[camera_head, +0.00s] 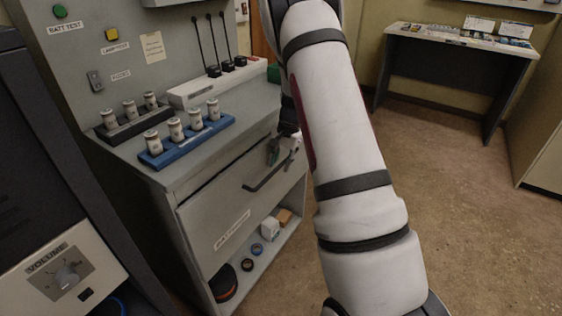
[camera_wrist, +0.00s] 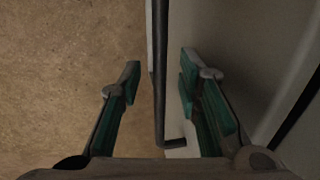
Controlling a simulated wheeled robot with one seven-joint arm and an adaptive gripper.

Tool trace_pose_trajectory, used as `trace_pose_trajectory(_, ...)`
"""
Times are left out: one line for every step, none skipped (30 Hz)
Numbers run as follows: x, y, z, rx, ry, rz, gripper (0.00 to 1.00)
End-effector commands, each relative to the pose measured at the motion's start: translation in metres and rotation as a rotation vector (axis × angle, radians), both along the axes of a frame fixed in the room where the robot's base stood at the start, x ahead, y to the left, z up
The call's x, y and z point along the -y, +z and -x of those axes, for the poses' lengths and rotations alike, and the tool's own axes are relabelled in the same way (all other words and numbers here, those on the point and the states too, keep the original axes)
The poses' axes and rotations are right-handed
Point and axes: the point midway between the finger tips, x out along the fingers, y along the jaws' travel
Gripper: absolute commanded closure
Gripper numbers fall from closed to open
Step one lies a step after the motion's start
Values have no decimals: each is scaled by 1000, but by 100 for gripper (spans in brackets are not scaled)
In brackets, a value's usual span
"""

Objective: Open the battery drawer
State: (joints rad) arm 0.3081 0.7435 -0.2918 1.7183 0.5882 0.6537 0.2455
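The battery drawer (camera_head: 215,213) is the grey front panel in the console below the countertop, with a paper label whose text is too small to read. It looks flush with the console. Its dark bar handle (camera_head: 262,181) runs along the upper part of the front. My gripper (camera_head: 285,150) is at the handle's far right end, partly hidden by my arm. In the wrist view my gripper (camera_wrist: 160,78) is open, and the handle bar (camera_wrist: 159,100) runs between the two green-padded fingers. A gap shows on both sides of the bar, so the fingers are apart from it.
The countertop above holds a blue rack (camera_head: 187,140) and a black rack (camera_head: 132,121) of batteries, and a white switch box (camera_head: 205,88). An open shelf (camera_head: 262,262) below holds small items. A dark cabinet (camera_head: 60,150) stands at left. Floor (camera_head: 450,200) at right is clear.

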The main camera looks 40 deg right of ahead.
Motion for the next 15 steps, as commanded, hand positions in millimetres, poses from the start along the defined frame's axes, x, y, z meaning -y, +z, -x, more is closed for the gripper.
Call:
trace_pose_trajectory(0, 0, 0, 0, 0, 0, 69)
trace_pose_trajectory(0, 0, 0, 0, 0, 0, 71)
trace_pose_trajectory(0, 0, 0, 0, 0, 0, 80)
trace_pose_trajectory(0, 0, 0, 0, 0, 0, 87)
trace_pose_trajectory(0, 0, 0, 0, 0, 0, 94)
trace_pose_trajectory(0, 0, 0, 0, 0, 0, 100)
trace_pose_trajectory(0, 0, 0, 0, 0, 0, 100)
trace_pose_trajectory(0, 0, 0, 0, 0, 0, 100)
trace_pose_trajectory(0, 0, 0, 0, 0, 0, 100)
trace_pose_trajectory(0, 0, 0, 0, 0, 0, 100)
trace_pose_trajectory(0, 0, 0, 0, 0, 0, 100)
trace_pose_trajectory(0, 0, 0, 0, 0, 0, 100)
trace_pose_trajectory(0, 0, 0, 0, 0, 0, 100)
trace_pose_trajectory(0, 0, 1, 0, 0, 0, 100)
trace_pose_trajectory(1, 0, 2, 0, -1, 0, 100)
